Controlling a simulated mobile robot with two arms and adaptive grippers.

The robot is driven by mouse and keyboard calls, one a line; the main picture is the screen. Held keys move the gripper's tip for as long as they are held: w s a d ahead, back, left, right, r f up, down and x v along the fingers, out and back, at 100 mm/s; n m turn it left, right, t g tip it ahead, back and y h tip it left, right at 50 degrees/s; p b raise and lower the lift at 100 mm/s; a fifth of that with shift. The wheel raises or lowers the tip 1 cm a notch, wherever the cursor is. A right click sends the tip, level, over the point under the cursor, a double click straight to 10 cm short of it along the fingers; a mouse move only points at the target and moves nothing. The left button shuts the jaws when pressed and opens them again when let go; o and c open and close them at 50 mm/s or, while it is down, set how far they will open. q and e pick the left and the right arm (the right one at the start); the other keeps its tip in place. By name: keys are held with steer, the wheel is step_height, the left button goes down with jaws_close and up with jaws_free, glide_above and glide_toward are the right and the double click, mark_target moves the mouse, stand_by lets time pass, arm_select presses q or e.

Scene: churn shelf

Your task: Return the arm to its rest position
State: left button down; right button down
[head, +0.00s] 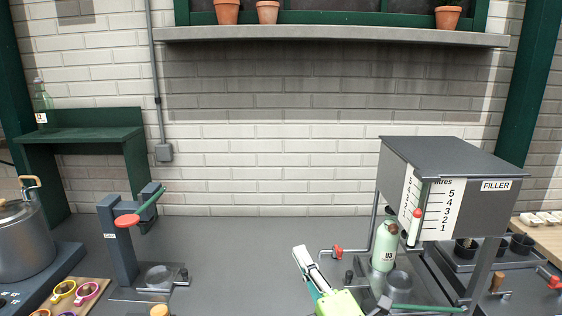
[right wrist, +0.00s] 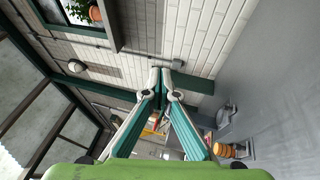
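My right gripper (head: 304,258) reaches up from the bottom of the head view, left of the filler and apart from it. In the right wrist view its two fingers (right wrist: 166,68) come together at the tips. It is shut, with nothing visible between the tips. My left gripper and arm are not in the head view.
The grey filler (head: 450,157) stands right of my gripper, with a pale green labelled bottle (head: 383,248) upright under it. A capping stand (head: 119,244) and a metal pot (head: 22,240) are at left. A green shelf (head: 90,134) holds another bottle (head: 43,106). The middle counter (head: 240,255) is clear.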

steer(key=s+d+f+m+g+h, duration=0.25)
steer(key=d+f+m, duration=0.2)
steer(key=f, duration=0.25)
steer(key=s+d+f+m+g+h, duration=0.25)
steer(key=s+d+f+m, duration=0.2)
steer(key=f, duration=0.25)
steer(key=s+d+f+m+g+h, duration=0.2)
steer(key=s+d+f+m+g, duration=0.1)
steer(key=f+m, duration=0.3)
steer(key=s+d+f+m+g, duration=0.2)
steer(key=s+f+m+g, duration=0.15)
steer(key=s+f, duration=0.45)
steer(key=s+d+f+m+g, duration=0.2)
steer(key=s+f+m+g, duration=0.15)
steer(key=s, duration=0.85)
step_height(320, 180, down, 28)
steer(key=s+n+g, duration=0.1)
steer(key=s+g, duration=0.1)
steer(key=s, duration=0.1)
steer(key=s+d+f+g, duration=0.1)
steer(key=s+d+f, duration=0.2)
steer(key=s+f, duration=1.2)
steer(key=shift+s+f, duration=0.15)
steer(key=shift+s, duration=0.7)
